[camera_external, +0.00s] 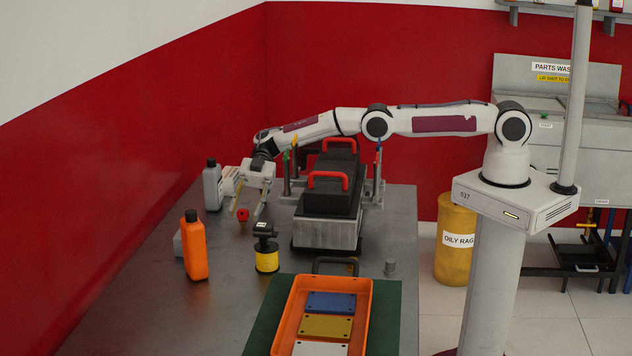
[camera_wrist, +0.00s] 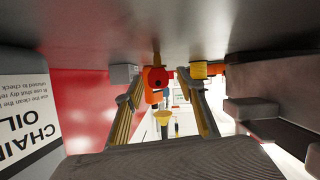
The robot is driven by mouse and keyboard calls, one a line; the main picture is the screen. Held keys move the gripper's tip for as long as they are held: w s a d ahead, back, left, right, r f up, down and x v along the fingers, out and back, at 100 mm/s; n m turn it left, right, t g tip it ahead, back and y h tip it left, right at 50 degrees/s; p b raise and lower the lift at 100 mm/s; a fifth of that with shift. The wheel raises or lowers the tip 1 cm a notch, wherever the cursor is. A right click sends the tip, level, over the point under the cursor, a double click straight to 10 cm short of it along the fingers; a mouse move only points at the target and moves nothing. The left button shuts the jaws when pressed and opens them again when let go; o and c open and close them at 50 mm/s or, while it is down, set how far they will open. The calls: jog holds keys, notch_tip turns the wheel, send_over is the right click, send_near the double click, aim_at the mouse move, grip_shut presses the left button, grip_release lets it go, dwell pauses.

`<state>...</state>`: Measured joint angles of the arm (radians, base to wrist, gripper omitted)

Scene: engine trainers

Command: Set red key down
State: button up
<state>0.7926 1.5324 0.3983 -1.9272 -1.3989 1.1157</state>
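The red key (camera_external: 243,214) is a small red piece at the far left part of the grey workbench. My gripper (camera_external: 247,211) points down over it with its two yellowish fingers spread to either side. In the wrist view the key (camera_wrist: 158,79) shows as a red round shape with a dark centre between the fingertips of my gripper (camera_wrist: 162,76). It looks nearer the left finger, with a gap to the right finger. The fingers are apart and do not look closed on it. Whether the key touches the bench is hard to tell.
A grey bottle (camera_external: 212,187) stands close left of my gripper. An orange bottle (camera_external: 195,247) and a yellow canister with black top (camera_external: 267,258) stand nearer the camera. The engine block (camera_external: 328,230) with red handles is to the right. An orange tray (camera_external: 285,318) lies in front.

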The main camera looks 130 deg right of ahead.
jog(key=shift+r, duration=0.15)
jog(key=shift+s+d+r, duration=0.1)
jog(key=shift+s+d, duration=0.05)
jog(key=v, duration=1.1)
jog(key=shift+s+d+r, duration=0.15)
jog(key=shift+s+r, duration=0.05)
dwell(0.4)
